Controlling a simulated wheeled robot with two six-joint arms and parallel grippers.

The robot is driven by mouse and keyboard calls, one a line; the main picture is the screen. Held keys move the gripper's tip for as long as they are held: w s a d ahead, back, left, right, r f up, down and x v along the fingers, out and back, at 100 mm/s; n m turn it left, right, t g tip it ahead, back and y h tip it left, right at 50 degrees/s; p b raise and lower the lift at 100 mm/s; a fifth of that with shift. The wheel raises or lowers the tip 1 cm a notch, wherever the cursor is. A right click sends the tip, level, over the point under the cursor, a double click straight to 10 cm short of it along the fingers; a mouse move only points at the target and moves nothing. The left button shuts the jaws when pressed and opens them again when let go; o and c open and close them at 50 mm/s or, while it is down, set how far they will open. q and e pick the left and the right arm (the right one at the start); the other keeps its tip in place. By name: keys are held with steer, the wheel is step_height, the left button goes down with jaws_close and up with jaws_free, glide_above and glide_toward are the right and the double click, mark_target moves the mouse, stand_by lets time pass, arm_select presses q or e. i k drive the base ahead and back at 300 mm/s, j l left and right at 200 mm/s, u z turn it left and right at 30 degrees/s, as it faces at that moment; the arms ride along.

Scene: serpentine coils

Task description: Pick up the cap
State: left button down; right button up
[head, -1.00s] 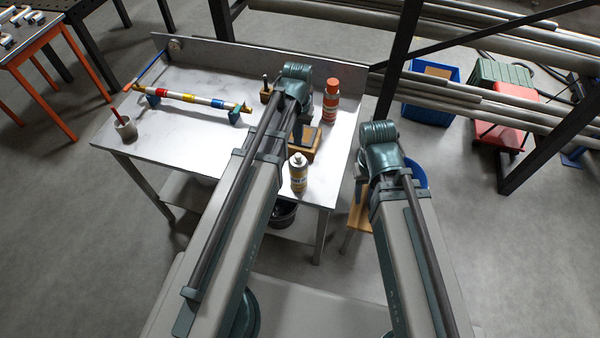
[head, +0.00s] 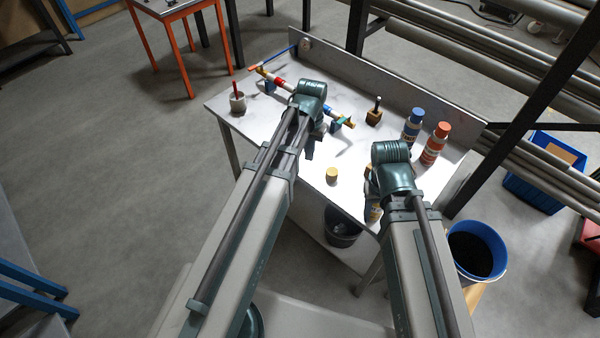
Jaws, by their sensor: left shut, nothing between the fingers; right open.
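A small yellow round piece (head: 331,175), which looks like the cap, stands on the metal workbench (head: 232,121) near its front edge, between my two arms. My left gripper (head: 309,151) shows just below its wrist, to the left of the yellow piece and apart from it. It is shut and empty.
A blue-capped bottle (head: 412,128) and an orange bottle (head: 435,144) stand at the right rear. A striped pipe (head: 340,113) lies across supports behind my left wrist. A cup (head: 238,103) stands at the left. A blue bucket (head: 476,250) is right of the bench.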

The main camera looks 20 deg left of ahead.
mark_target(332, 171)
steer(key=u, duration=0.3)
steer(key=z, duration=0.55)
steer(key=j+z, duration=0.35)
steer(key=j, duration=0.3)
steer(key=j+z, duration=0.4)
steer(key=j, duration=0.25)
steer(key=j+z, duration=0.35)
steer(key=j, duration=0.35)
steer(key=k+l, duration=0.05)
